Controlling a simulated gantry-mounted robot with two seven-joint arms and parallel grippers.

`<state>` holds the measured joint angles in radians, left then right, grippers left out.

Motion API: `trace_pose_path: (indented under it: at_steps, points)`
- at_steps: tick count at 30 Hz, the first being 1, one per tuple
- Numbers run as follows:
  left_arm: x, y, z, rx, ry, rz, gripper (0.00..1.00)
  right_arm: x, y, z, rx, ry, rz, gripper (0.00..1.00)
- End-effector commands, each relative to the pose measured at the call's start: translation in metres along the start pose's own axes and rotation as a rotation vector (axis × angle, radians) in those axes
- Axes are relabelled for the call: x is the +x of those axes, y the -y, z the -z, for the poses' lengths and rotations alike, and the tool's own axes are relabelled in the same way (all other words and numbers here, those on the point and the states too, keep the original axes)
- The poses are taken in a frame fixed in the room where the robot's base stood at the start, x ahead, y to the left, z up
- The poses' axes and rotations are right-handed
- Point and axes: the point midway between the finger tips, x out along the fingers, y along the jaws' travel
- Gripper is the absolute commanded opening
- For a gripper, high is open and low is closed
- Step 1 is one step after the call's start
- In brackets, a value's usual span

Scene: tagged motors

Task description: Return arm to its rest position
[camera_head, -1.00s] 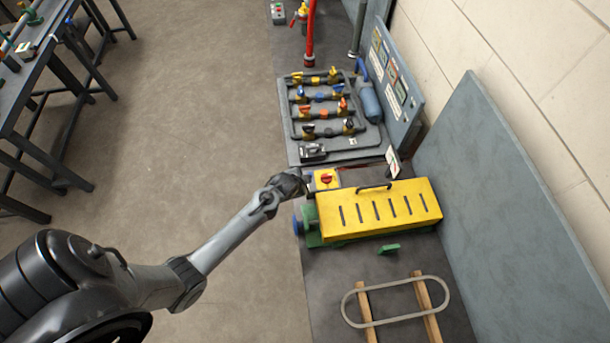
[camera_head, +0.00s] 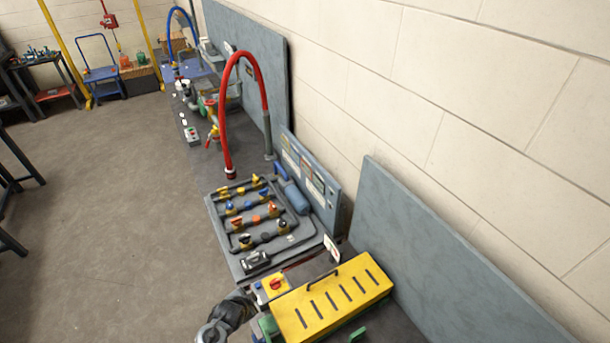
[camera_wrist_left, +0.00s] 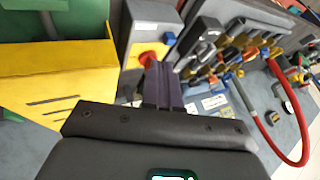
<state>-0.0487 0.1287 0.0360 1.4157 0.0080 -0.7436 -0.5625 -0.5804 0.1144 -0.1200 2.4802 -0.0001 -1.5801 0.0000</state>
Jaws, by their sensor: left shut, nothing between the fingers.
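My left gripper (camera_head: 236,308) is at the bottom of the head view, just left of a yellow switch box with a red knob (camera_head: 275,285). In the left wrist view my left gripper's two dark fingers (camera_wrist_left: 164,84) are together and empty. They point toward the grey switch box side (camera_wrist_left: 150,25), and the red knob (camera_wrist_left: 150,60) shows just behind the fingers. Whether they touch it cannot be told. The slotted yellow guard (camera_head: 332,300) is right of the gripper in the head view. It is at upper left in the wrist view (camera_wrist_left: 60,80). My right gripper is not in view.
A valve board (camera_head: 226,238) with several coloured handles lies beyond the switch box. A red hose (camera_head: 262,85) arches up behind it. Blue-grey panels (camera_head: 440,260) stand along the wall. The floor (camera_head: 110,230) on the left is clear.

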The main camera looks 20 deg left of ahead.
Motion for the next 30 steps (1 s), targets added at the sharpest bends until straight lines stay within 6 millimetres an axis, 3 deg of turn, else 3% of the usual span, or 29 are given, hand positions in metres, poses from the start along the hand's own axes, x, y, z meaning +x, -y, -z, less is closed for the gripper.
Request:
trace_pose_path:
  at_steps: [7, 10, 14, 19, 24, 30]
  points:
    - [-0.006, -0.038, -0.047, 0.016, 0.063, -0.051, 0.00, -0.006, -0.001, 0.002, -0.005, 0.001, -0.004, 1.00]
    - [-0.031, -0.061, -0.059, 0.038, 0.057, -0.072, 0.00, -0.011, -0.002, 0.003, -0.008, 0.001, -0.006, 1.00]
    - [-0.083, -0.084, -0.053, 0.042, 0.048, -0.110, 0.00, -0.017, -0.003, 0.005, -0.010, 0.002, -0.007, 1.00]
    - [-0.170, -0.102, -0.030, -0.041, 0.065, -0.177, 0.00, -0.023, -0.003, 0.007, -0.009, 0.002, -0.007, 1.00]
    - [-0.254, -0.103, -0.003, -0.170, 0.095, -0.228, 0.00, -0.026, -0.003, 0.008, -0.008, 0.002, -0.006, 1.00]
    - [-0.319, -0.091, 0.016, -0.325, 0.146, -0.249, 0.00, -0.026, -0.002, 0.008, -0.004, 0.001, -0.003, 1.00]
